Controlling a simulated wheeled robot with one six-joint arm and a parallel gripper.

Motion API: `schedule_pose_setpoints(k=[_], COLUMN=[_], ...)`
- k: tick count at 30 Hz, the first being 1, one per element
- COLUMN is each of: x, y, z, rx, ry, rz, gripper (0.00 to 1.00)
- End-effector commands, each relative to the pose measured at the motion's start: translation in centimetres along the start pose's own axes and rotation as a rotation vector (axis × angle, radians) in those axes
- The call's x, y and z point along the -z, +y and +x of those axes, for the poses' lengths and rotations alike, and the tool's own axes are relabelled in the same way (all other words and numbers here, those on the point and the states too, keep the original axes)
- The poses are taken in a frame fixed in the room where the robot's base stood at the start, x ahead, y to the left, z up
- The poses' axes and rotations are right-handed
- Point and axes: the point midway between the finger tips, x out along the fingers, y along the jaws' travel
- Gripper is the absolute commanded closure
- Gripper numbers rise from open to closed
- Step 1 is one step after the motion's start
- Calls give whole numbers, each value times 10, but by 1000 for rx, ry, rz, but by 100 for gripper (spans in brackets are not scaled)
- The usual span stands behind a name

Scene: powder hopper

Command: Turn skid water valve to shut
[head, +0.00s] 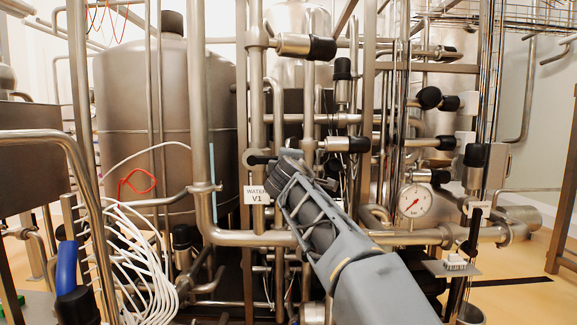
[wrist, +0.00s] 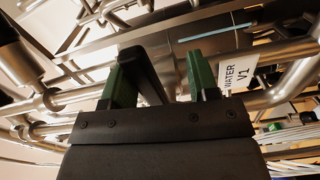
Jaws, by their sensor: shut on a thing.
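The water valve is on the upright steel pipe beside the white tag reading WATER V1 (head: 256,195). The tag also shows in the wrist view (wrist: 237,70). A black valve handle (head: 260,159) juts out just above the tag, level with my gripper. My gripper (head: 283,166) reaches in from the lower right and hides much of the valve. In the wrist view, the black handle (wrist: 146,72) lies between the green-padded fingers of my gripper (wrist: 162,76), close against the left one. My gripper is shut on this handle. The valve body is mostly hidden.
A pressure gauge (head: 415,201) is right of my arm. A horizontal pipe (head: 245,238) runs below the tag. White cables (head: 143,250) and a blue handle (head: 67,265) are at left. A large tank (head: 170,110) stands behind. Dense pipework leaves little free room.

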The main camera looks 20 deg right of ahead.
Motion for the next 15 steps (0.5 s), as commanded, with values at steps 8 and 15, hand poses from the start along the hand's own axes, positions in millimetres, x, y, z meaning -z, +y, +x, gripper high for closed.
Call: schedule_pose_setpoints(k=[8,15], x=[0,1], y=[-3,-4], z=[-2,-39], rx=[6,3], ry=[-3,2], rz=[-1,1], gripper=[51,51])
